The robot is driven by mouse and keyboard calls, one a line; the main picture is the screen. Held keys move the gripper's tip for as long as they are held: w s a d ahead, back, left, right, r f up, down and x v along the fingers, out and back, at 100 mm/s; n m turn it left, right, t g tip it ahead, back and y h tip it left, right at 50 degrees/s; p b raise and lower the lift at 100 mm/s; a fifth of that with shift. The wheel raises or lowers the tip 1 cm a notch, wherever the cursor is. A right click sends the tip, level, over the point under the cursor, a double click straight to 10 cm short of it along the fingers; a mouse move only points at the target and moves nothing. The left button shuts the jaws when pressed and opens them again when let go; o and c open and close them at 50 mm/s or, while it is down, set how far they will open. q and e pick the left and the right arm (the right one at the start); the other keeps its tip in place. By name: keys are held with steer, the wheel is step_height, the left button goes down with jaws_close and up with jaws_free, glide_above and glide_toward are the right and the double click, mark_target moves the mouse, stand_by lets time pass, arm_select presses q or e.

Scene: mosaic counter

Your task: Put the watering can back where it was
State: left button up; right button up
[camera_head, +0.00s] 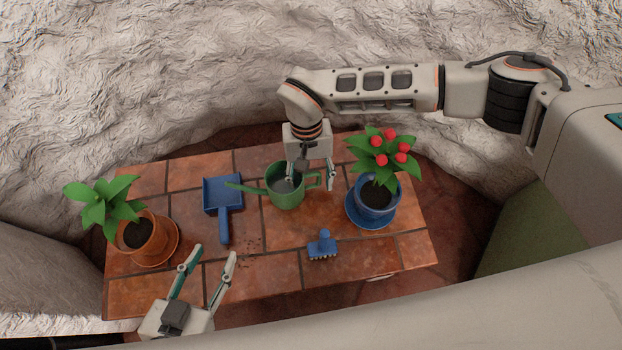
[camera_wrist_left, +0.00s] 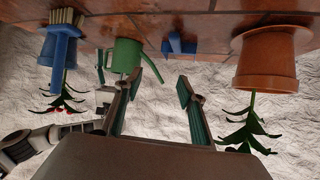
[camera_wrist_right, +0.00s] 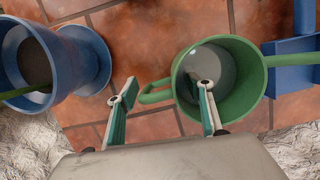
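The green watering can (camera_head: 286,199) stands upright on the tiled tabletop, its spout to the left and its handle to the right. It also shows in the right wrist view (camera_wrist_right: 245,90) and the left wrist view (camera_wrist_left: 124,57). My right gripper (camera_head: 311,182) is over the can's handle side, pointing down. Its fingers are apart: in the right wrist view, one finger overlaps the can's opening and the other lies beyond the handle (camera_wrist_right: 155,95), which is between them. Contact cannot be told. My left gripper (camera_head: 213,254) is open and empty near the front left edge.
A blue dustpan (camera_head: 223,193) lies left of the can. A blue brush (camera_head: 321,245) lies in front. A blue pot with a red-fruited plant (camera_head: 375,198) stands right, a terracotta pot (camera_head: 146,239) left. Dark crumbs (camera_head: 248,243) lie mid-table. A rough wall (camera_head: 130,70) rises behind.

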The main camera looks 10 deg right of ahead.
steer(key=p+v, duration=0.1)
steer(key=v, duration=0.3)
steer(key=shift+w+r, duration=0.2)
steer(key=shift+r, duration=0.15)
arm_select(q)
steer(key=shift+s+a+f+m+y+p, duration=0.15)
steer(key=shift+s+a+f+p, duration=0.15)
steer(key=shift+a, duration=0.25)
steer(key=shift+s+a+f+m+y+p, duration=0.15)
steer(key=shift+a+f+p, duration=0.2)
steer(key=shift+a, duration=0.2)
arm_select(e)
steer(key=v, duration=0.7)
steer(key=shift+r, duration=0.3)
